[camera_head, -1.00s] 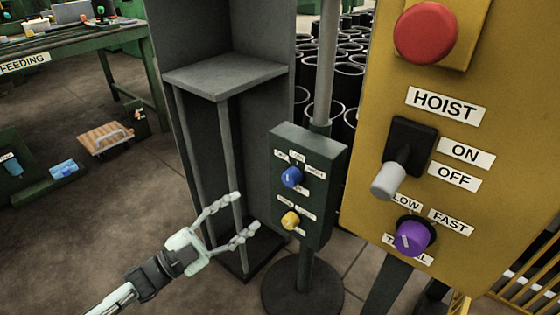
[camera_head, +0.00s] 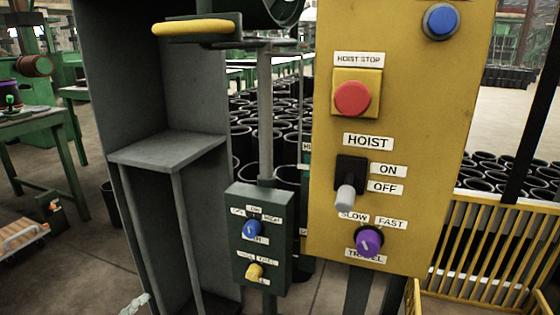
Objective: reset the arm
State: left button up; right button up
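Only a pale fingertip of my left gripper (camera_head: 136,304) shows at the bottom edge of the head view, left of the green control box (camera_head: 262,240). The rest of that gripper is cut off, so I cannot tell whether it is open or shut. My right gripper is out of view. The yellow hoist panel (camera_head: 418,130) stands right of centre. It carries a red stop button (camera_head: 352,98), a grey lever (camera_head: 345,197) pointing down at OFF, and a purple travel knob (camera_head: 369,241).
A grey stand with a shelf (camera_head: 168,149) is on the left. The green box has a blue knob (camera_head: 252,229) and a yellow knob (camera_head: 254,271). Black sleeves (camera_head: 282,130) fill the space behind. A yellow railing (camera_head: 490,245) is at the lower right.

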pick_arm(q)
jog(key=a+f+n+g+y+p, duration=0.1)
jog(key=a+f+n+g+y, duration=0.3)
jog(key=f+n+y, duration=0.9)
jog(key=s+f+n+g, duration=0.1)
jog(key=s+f+g, duration=0.3)
jog(key=s, duration=0.4)
jog(key=s+d+f+n+g, duration=0.1)
jog(key=s+f+g, duration=0.4)
jog(key=s, duration=0.3)
jog(key=shift+d+f+g+y+p, duration=0.15)
jog(key=shift+f+g+y+p, duration=0.2)
jog(key=shift+g, duration=0.25)
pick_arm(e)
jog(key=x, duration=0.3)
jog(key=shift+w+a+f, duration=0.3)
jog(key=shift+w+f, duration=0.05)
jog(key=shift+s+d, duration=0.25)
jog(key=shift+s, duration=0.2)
